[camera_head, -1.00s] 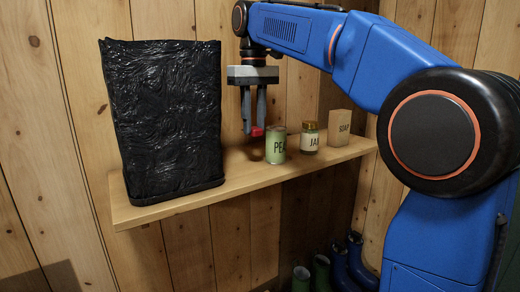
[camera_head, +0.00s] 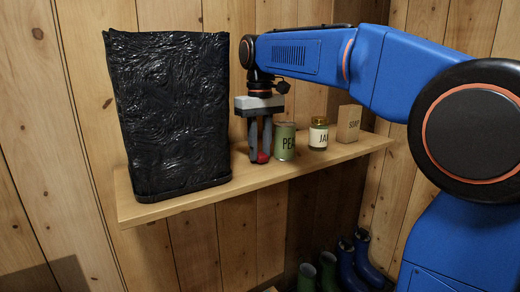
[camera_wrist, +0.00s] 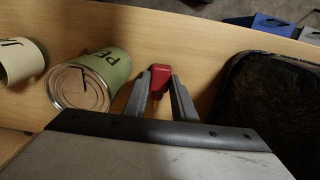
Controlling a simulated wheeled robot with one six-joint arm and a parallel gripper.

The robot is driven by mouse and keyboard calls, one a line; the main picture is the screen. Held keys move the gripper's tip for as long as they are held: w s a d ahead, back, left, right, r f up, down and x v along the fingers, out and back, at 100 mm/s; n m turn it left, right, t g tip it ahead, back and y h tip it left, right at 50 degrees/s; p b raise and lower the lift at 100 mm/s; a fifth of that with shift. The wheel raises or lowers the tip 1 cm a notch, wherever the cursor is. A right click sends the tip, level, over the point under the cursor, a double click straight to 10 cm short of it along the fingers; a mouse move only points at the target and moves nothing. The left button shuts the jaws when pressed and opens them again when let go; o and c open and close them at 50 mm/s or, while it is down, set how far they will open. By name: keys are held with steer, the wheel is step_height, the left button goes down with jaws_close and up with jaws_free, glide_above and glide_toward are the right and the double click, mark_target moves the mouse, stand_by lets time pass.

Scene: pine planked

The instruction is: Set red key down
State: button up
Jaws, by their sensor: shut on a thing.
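The red key (camera_head: 262,157) is between the fingertips of my gripper (camera_head: 260,155), low over the wooden shelf (camera_head: 210,195). In the wrist view the red key (camera_wrist: 160,76) shows as a small red block at the tips of my gripper (camera_wrist: 160,85), which is shut on it. The fingers hide part of it. I cannot tell whether the key touches the shelf. The gripper stands between the black bag on the left and the green can on the right.
A tall black bag (camera_head: 170,110) fills the shelf's left part. A green PEAS can (camera_head: 284,142) stands close right of my gripper, then a jam jar (camera_head: 318,134) and a soap box (camera_head: 348,124). Boots (camera_head: 330,270) stand below. Bare shelf lies in front of the gripper.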

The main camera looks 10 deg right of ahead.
steer(key=shift+f, duration=0.1)
steer(key=o, duration=0.6)
steer(key=shift+f, duration=0.1)
steer(key=o, duration=0.4)
